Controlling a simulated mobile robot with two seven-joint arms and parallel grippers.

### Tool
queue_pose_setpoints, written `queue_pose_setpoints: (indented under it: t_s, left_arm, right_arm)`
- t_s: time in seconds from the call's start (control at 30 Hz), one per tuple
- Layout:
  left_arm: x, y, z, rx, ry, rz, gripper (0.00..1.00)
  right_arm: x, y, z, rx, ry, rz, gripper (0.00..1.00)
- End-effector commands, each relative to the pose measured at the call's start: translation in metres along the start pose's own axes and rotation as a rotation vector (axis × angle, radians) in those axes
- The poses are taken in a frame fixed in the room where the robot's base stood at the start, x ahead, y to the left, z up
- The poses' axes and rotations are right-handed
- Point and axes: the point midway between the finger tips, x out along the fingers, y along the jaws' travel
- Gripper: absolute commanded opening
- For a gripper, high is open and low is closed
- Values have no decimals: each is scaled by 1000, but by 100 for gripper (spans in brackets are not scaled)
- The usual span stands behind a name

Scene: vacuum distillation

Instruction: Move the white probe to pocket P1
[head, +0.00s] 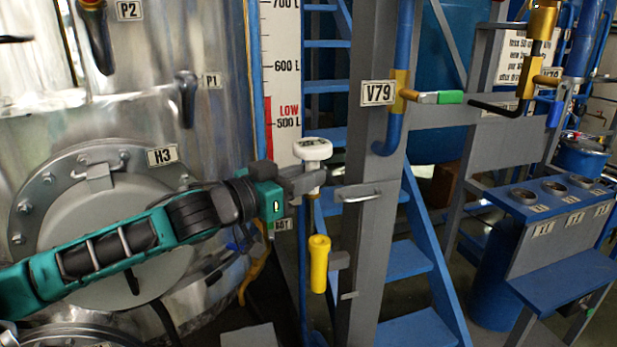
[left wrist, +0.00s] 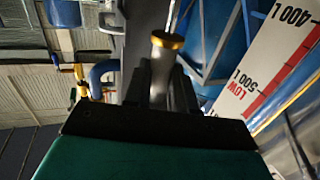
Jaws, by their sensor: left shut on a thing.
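The white probe (head: 313,149) has a round white cap and stands upright in front of the grey post. My left gripper (head: 308,181) is shut on it just below the cap. In the left wrist view the held probe (left wrist: 162,70) shows a gold ring and a thin stem between the fingers of my left gripper (left wrist: 160,90). In the head view, pocket P1 (head: 187,97) is a dark angled fitting on the steel tank, up and left of the gripper, beside its P1 label (head: 213,81). My right gripper is not in view.
A yellow probe (head: 319,263) hangs below the gripper beside the grey post (head: 368,200). The round hatch H3 (head: 100,215) lies behind my left arm. Pocket P2 (head: 97,38) is at the upper left. Blue stairs (head: 410,260) and a labelled rack (head: 553,187) stand right.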

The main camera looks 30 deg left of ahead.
Motion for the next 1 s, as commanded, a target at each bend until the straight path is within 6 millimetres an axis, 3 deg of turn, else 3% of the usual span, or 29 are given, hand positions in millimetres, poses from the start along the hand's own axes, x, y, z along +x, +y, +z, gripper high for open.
queue_pose_setpoints:
  t_s: [1.0]
  left_arm:
    - [-37, 0, -18, -1, 0, 1, 0]
  right_arm:
    - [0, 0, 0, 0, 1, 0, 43]
